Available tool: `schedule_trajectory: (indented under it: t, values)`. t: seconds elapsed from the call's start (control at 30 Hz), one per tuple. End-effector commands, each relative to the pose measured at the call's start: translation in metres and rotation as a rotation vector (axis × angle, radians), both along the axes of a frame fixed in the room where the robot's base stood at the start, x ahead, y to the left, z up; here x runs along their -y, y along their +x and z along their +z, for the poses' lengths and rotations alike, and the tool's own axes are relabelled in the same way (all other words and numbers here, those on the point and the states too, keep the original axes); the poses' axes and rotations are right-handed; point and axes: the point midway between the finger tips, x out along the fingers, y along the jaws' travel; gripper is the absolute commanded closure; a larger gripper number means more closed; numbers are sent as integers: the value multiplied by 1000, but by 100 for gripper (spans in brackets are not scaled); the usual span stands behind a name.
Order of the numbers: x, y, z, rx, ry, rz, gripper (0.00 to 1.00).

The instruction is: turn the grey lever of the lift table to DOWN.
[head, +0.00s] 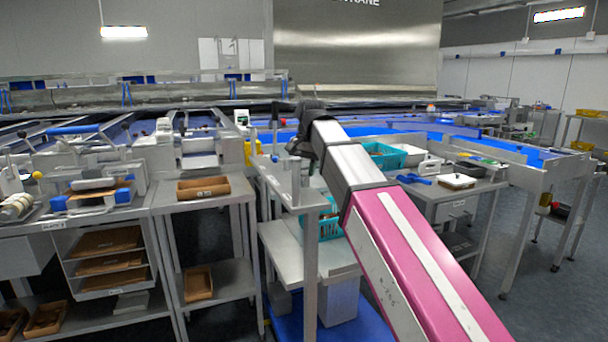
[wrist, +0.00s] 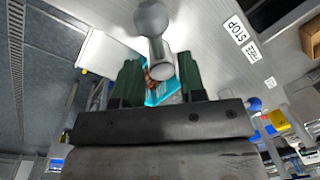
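In the wrist view a grey lever (wrist: 157,48) with a round grey hub sits on a pale metal panel (wrist: 205,35). Its end reaches between the dark green fingers of my gripper (wrist: 160,75). The fingers stand apart, with a small gap showing on either side of the lever, so my gripper looks open. In the head view my gripper (head: 306,142) is at a grey metal stand (head: 300,195), and my arm hides the grey lever.
A black-handled upright lever (head: 275,116) stands just left of my gripper. A teal basket (head: 329,225) sits low behind the stand. A side table (head: 210,204) with a brown tray (head: 203,188) stands left; another table (head: 450,191) stands right. Open floor shows at right.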

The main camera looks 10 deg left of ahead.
Motion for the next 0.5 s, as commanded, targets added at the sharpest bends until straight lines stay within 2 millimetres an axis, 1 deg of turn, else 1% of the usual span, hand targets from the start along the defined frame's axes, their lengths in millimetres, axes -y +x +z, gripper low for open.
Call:
schedule_trajectory:
  t: [0.1,0.3,0.4,0.5]
  values:
    - [1,1,23,3,2,0,63]
    - [5,1,58,1,2,0,63]
    - [7,1,72,2,3,1,63]
    - [8,0,81,1,2,1,63]
